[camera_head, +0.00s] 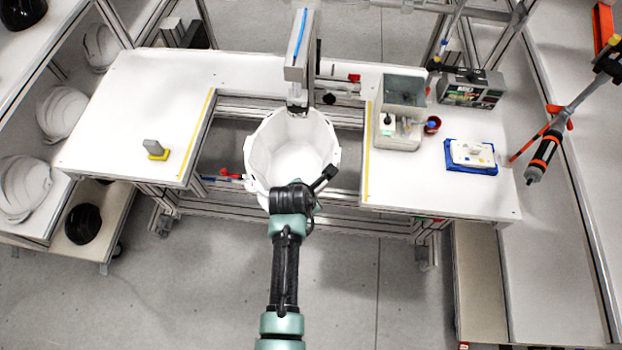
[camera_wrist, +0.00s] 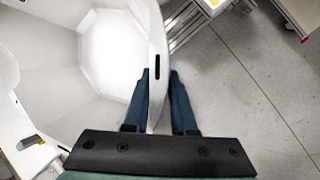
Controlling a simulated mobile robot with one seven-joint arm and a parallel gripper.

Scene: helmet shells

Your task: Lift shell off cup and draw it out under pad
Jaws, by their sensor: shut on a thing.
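The white helmet shell (camera_head: 290,150) sits open side up in the gap between the two table wings, and its pale inside also fills the left of the wrist view (camera_wrist: 60,60). My gripper (camera_wrist: 160,76) is shut on the shell's near rim, with one blue finger on each side of the wall. In the head view my wrist hides the fingers and part of the near rim. A grey upright head with a blue stripe (camera_head: 302,45) reaches down to the shell's far rim. Its lower end, where a pad may be, is small and unclear. The shell hides any cup beneath it.
Yellow strips edge the left wing (camera_head: 110,120) and right wing (camera_head: 440,190). A grey block on a yellow base (camera_head: 155,150) stands left. A screwdriver (camera_head: 543,155) hangs farther right. Floor in front is clear.

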